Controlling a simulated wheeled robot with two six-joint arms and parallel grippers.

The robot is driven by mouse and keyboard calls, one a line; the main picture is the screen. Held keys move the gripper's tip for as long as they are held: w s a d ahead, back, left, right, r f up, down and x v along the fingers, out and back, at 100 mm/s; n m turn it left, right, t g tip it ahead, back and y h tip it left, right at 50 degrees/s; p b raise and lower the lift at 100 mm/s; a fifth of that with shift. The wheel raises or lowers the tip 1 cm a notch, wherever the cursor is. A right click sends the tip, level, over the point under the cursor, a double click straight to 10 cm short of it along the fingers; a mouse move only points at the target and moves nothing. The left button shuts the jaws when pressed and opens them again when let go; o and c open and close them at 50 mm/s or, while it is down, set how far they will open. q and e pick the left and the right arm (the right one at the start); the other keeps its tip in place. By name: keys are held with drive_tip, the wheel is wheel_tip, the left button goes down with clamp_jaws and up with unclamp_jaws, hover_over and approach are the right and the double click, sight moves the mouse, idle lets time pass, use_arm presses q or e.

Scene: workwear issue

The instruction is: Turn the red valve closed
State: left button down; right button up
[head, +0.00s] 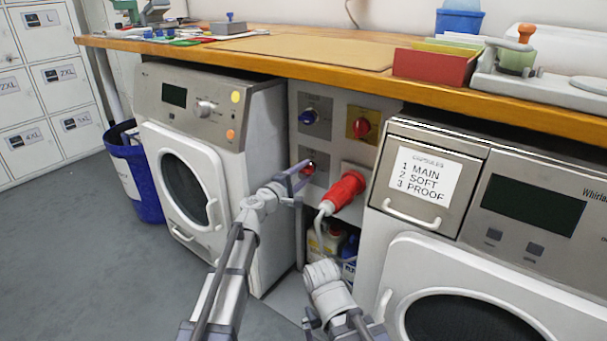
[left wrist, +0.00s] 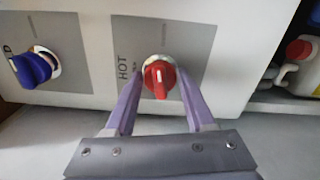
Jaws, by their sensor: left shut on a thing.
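The red valve (head: 309,167) is a small round knob on a grey plate in the panel between the two washers. In the left wrist view the red valve (left wrist: 159,79) sits beside the word HOT, its raised grip running up and down in that picture. My left gripper (head: 302,172) reaches it from the left and is shut on it. In the left wrist view the purple fingers (left wrist: 161,95) lie on both sides of the knob. Only a link of my right arm shows at the bottom of the head view, with no fingers visible.
A blue valve (head: 309,117) sits above, and a red switch (head: 361,127) on a yellow plate is at its right. A red plug (head: 346,189) with a grey cable sticks out beside my left gripper. Bottles (head: 327,240) stand below. The wooden counter (head: 250,67) overhangs the panel.

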use_arm(q)
drive_tip(key=shift+m, duration=1.1)
drive_tip(key=shift+d, duration=0.1)
drive_tip(key=shift+c, duration=1.3)
unclamp_jaws()
drive_tip(key=v, duration=0.8)
drive_tip(key=shift+w+f, duration=0.1)
drive_tip(key=shift+w, duration=0.05)
